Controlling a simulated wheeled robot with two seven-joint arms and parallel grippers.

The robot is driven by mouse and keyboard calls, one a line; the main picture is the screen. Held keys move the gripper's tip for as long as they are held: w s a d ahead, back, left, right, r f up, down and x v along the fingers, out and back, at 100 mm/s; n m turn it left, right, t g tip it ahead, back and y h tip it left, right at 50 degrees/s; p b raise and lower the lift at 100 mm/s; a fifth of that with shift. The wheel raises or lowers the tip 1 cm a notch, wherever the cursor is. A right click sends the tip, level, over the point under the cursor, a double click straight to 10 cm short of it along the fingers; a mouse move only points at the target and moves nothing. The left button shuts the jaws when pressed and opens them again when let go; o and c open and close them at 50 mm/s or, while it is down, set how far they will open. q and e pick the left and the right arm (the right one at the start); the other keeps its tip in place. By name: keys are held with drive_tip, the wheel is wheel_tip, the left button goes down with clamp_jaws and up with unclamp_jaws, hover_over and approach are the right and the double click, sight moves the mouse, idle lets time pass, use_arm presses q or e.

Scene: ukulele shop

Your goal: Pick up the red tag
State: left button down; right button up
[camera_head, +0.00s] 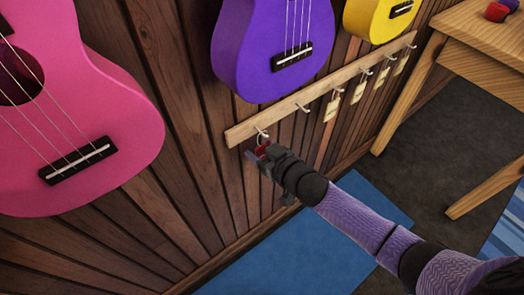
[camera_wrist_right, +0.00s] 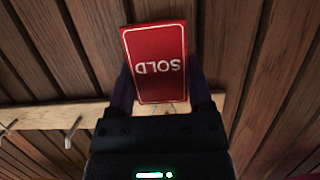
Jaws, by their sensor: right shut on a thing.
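The red tag (camera_wrist_right: 156,62) shows large in the right wrist view. It has a white border and the word "SOLD", which reads upside down. In the head view only a small part of the red tag (camera_head: 262,149) shows, at the leftmost hook of the wooden rail. My right gripper (camera_head: 258,157) is shut on the red tag. Its fingers (camera_wrist_right: 160,92) stand at both sides of the tag's lower part in the wrist view. I cannot tell whether the tag still hangs on the hook. My left gripper is not in view.
The wooden hook rail (camera_head: 285,112) runs along the plank wall, with several pale tags (camera_head: 332,108) on hooks to the right. Pink (camera_head: 75,105), purple (camera_head: 272,45) and yellow (camera_head: 385,17) ukuleles hang above. A wooden table (camera_head: 480,55) stands at right. A blue mat (camera_head: 300,255) lies below.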

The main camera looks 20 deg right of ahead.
drive_tip(key=shift+c, duration=1.3)
drive_tip(key=shift+r, duration=0.1)
